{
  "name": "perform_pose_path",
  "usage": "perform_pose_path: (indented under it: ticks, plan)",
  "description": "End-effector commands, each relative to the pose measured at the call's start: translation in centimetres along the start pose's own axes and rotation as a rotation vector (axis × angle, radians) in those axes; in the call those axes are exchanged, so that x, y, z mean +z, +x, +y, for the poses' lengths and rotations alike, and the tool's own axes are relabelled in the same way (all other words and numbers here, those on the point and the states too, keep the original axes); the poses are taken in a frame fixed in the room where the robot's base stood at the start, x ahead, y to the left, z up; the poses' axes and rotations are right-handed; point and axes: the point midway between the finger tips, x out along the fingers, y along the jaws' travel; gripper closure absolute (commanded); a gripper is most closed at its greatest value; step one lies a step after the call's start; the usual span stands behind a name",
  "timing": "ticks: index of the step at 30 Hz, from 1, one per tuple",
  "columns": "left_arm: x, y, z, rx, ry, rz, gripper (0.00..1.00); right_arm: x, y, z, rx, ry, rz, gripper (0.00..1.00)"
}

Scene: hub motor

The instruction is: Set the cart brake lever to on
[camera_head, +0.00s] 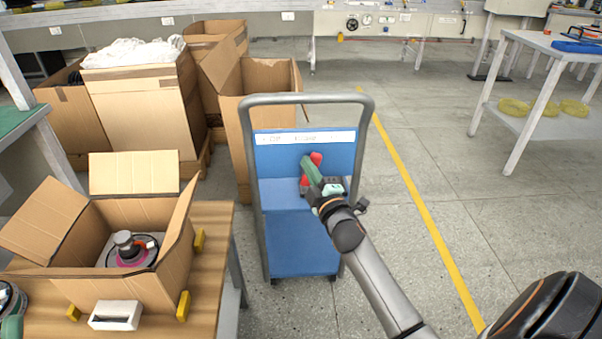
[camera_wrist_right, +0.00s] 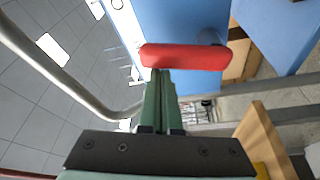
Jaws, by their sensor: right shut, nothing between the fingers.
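The blue cart (camera_head: 300,242) with a grey tubular handle (camera_head: 306,98) stands in the middle of the head view. A red brake lever (camera_head: 316,158) is on its upright blue panel, partly hidden behind my gripper. My right gripper (camera_head: 307,163) is shut and empty, with its green fingers at the lever. In the right wrist view, the red lever (camera_wrist_right: 185,57) lies crosswise just beyond the shut fingertips (camera_wrist_right: 160,75). They look close to it or touching; I cannot tell which. A white label strip (camera_head: 305,137) runs along the panel above the lever; its text is unreadable. My left gripper is not in view.
An open cardboard box (camera_head: 115,235) with a hub motor (camera_head: 130,248) inside sits on a wooden table (camera_head: 212,220) at left. Tall cardboard boxes (camera_head: 140,105) stand behind, close to the cart. Floor right of the cart, past a yellow line (camera_head: 420,205), is clear.

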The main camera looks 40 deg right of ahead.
Motion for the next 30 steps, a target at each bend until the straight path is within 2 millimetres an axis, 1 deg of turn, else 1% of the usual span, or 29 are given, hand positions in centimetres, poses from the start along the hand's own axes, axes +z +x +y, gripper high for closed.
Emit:
perform_pose_path:
  ticks: [1,3,9,15,21,30]
  plan:
    - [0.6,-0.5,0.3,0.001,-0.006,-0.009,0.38,0.4,-0.2,-0.3,0.014,0.045,-0.003,1.0]
    - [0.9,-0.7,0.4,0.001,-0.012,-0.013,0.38,0.8,-0.3,-0.1,0.035,0.102,-0.003,1.0]
    - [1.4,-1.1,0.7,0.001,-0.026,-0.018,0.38,1.7,-0.6,0.1,0.087,0.253,-0.003,1.0]
    - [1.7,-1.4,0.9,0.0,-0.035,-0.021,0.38,2.3,-0.8,0.2,0.126,0.361,-0.001,1.0]
    - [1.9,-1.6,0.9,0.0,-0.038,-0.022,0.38,2.7,-0.9,0.3,0.148,0.425,-0.001,1.0]
    - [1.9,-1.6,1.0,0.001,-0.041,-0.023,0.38,2.9,-1.0,0.3,0.158,0.452,0.0,1.0]
